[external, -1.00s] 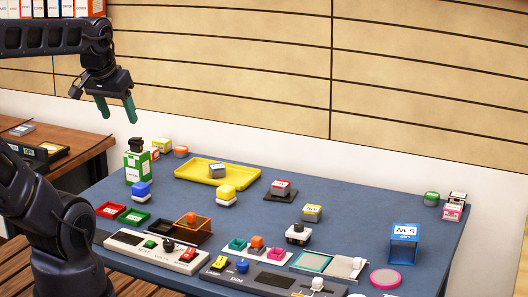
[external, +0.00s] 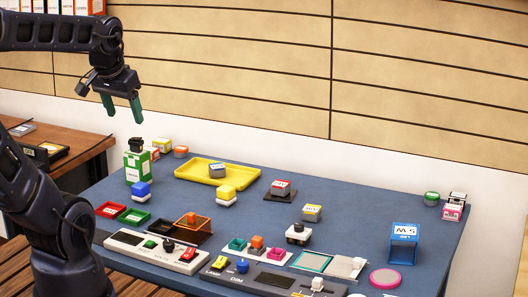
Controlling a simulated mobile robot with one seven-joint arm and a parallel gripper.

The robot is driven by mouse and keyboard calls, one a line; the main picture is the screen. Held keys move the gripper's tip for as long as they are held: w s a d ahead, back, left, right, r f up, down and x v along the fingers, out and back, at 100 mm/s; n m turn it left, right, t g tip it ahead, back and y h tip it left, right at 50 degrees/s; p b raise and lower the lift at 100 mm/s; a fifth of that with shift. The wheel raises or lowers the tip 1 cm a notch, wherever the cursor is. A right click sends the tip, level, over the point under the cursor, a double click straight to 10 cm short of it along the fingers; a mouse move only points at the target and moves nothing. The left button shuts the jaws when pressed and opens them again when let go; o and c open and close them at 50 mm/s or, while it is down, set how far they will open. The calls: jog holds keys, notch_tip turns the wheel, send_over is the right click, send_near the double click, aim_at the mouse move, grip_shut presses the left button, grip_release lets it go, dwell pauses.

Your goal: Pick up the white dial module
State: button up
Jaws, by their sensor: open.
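My gripper (external: 123,110) is open and empty, with its two green fingers pointing down. It hangs in the air above the far left part of the blue table (external: 330,180). A small white module with a black knob (external: 298,234) stands near the middle front of the table, well to the right of and below my gripper in the picture; it looks most like the white dial module. Two other white-based blocks stand farther left, one with a blue top (external: 141,191) and one with a yellow top (external: 226,194). My gripper touches none of them.
A green box (external: 138,168) with a black top stands below my gripper. A yellow tray (external: 195,177) holds a grey block. Control panels (external: 150,248) and coloured trays line the front. A blue open stand (external: 404,243) is at right. The table's right-centre is fairly clear.

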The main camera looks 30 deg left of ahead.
jog(key=w+d+f+m+g+y, duration=0.1)
jog(key=w+d+f+m, duration=0.1)
jog(key=w, duration=0.3)
jog(key=w+d+f+m, duration=0.1)
jog(key=w+f+m, duration=0.15)
jog(key=w, duration=0.35)
jog(key=m+g+h, duration=0.3)
jog(key=m+h, duration=0.3)
jog(key=m, duration=0.7)
send_near(293, 229)
jog(key=shift+x, duration=5.2)
jog(key=c, duration=1.1)
jog(key=shift+o, duration=0.2)
